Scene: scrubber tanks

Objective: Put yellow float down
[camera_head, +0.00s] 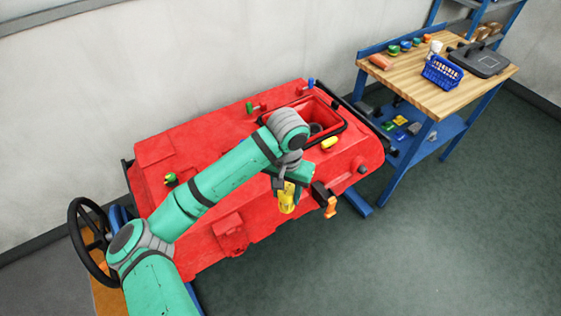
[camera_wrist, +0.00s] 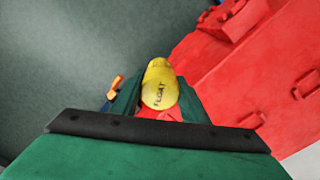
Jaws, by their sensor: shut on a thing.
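The yellow float (camera_head: 287,198) is a small rounded yellow piece held in my gripper (camera_head: 284,188), in front of the near side of the red tank (camera_head: 190,150).
The red tank has an open rectangular well (camera_head: 318,116), another yellow piece (camera_head: 329,143) beside it and an orange-handled part (camera_head: 330,207) at its near edge. A wooden-topped workbench (camera_head: 425,90) with a blue basket (camera_head: 441,72) stands right. Floor (camera_head: 450,240) is clear.

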